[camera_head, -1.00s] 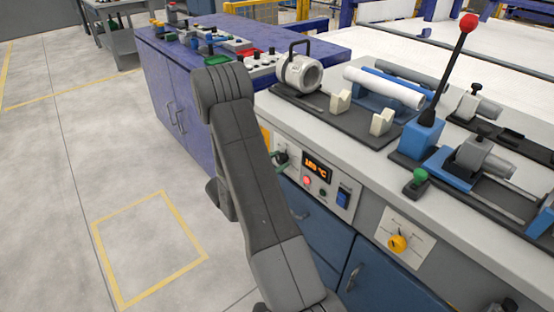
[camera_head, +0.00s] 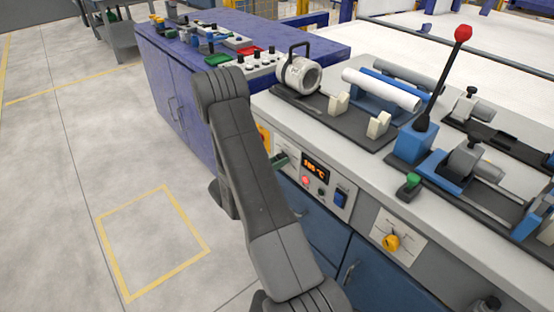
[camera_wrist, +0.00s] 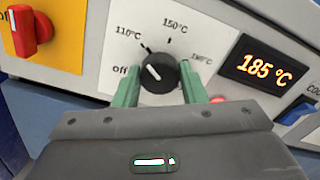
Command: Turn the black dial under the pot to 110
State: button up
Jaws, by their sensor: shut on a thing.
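The black dial (camera_wrist: 158,73) is on a pale panel in the wrist view, with marks for off, 110 °C, 150 °C and one partly hidden at the right. Its white pointer line slants to the upper left, roughly towards the 110 °C side. My gripper (camera_wrist: 158,88) has its green fingers on either side of the dial, shut on it. In the head view my gripper (camera_head: 278,161) is at the panel, and the arm hides most of the dial. The orange display (camera_wrist: 266,63) reads 185 °C. A grey-white pot-like cylinder with a black handle (camera_head: 298,74) stands on the bench above.
A red switch (camera_wrist: 29,30) on a yellow plate is left of the dial. A blue rocker switch (camera_head: 340,198) is right of it, and a yellow knob (camera_head: 391,242) is further right. A red-topped lever (camera_head: 463,34) stands on the bench. The floor at left is clear.

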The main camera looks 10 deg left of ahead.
jog(key=shift+n, duration=0.5)
jog(key=shift+f, duration=0.1)
jog(key=o, duration=1)
jog(key=shift+a, duration=0.1)
jog(key=v, duration=1.3)
jog(key=shift+s+a+p, duration=0.2)
jog(key=shift+s+p, duration=0.15)
jog(key=shift+p, duration=0.05)
jog(key=x, duration=1.4)
